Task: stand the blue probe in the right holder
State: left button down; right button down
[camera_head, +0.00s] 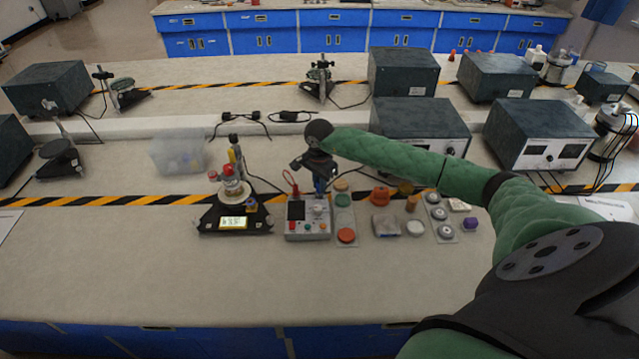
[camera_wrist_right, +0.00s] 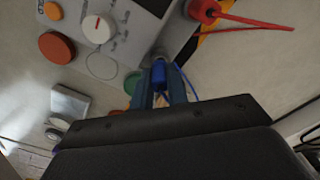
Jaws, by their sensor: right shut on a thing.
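A grey meter box (camera_head: 308,230) with a dark screen and a white knob stands at the middle of the table. It also shows in the right wrist view (camera_wrist_right: 125,35). A red probe (camera_head: 291,182) with a red cable stands at its back left; its red top (camera_wrist_right: 204,10) shows in the wrist view. My right gripper (camera_head: 318,190) is at the box's back right, pointing down. It is shut on the blue probe (camera_wrist_right: 158,74), close to the box's edge. The right holder is mostly hidden, so I cannot tell whether the probe is inside it. My left gripper is out of view.
A black balance (camera_head: 235,222) with a lit display and a bottle stands left of the box. Coloured buttons (camera_head: 346,235) and small parts lie to the right. A clear bin (camera_head: 178,153) stands behind left. The table's front strip is free.

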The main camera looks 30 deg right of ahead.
jog(key=shift+f+b, duration=0.65)
jog(key=shift+f, duration=0.05)
dwell(0.7)
jog(key=c, duration=1.1)
grip_release()
jog(key=shift+o, duration=0.2)
jog(key=shift+r, duration=0.1)
jog(key=shift+r+p, duration=0.55)
jog(key=shift+r, duration=3.1)
